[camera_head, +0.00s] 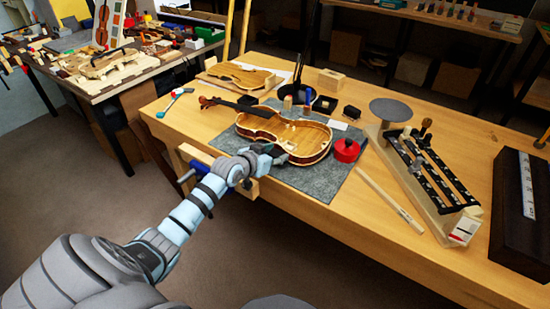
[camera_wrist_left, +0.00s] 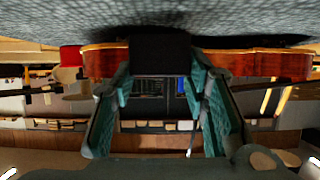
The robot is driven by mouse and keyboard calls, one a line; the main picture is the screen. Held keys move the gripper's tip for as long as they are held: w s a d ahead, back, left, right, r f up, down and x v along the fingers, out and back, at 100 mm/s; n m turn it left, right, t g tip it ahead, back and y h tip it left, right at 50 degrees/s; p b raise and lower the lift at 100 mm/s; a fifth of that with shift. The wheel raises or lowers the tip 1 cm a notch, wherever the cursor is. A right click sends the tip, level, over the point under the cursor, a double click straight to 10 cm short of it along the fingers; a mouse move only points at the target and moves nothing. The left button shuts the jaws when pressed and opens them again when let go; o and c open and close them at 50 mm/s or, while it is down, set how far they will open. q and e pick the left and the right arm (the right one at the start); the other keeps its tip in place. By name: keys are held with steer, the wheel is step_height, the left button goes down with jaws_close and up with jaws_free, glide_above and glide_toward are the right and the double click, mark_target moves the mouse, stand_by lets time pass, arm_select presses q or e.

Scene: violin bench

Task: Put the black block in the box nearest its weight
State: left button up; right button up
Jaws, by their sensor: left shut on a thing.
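My left gripper (camera_head: 268,153) reaches over the front edge of the bench, just in front of the violin (camera_head: 285,134). In the left wrist view, its two green-padded fingers (camera_wrist_left: 160,75) are shut on the black block (camera_wrist_left: 160,52), close to the grey mat (camera_wrist_left: 160,18). That view appears upside down. In the head view I cannot clearly tell the block from the dark fingers. Two small dark open boxes, one (camera_head: 325,104) and another (camera_head: 351,112), stand behind the violin. A pale wooden box (camera_head: 331,79) stands farther back. No weight markings are readable. My right gripper is out of view.
A red round pot (camera_head: 347,150) stands on the mat, right of the violin. A round grey plate (camera_head: 391,109) and a rack with black rails (camera_head: 430,172) stand farther right. A wooden strip (camera_head: 390,198) lies near the front. A blue-handled vise (camera_head: 200,170) is at the front edge.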

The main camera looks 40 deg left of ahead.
mark_target(274, 156)
arm_select(q)
step_height(274, 156, up, 18)
steer(key=p, duration=0.4)
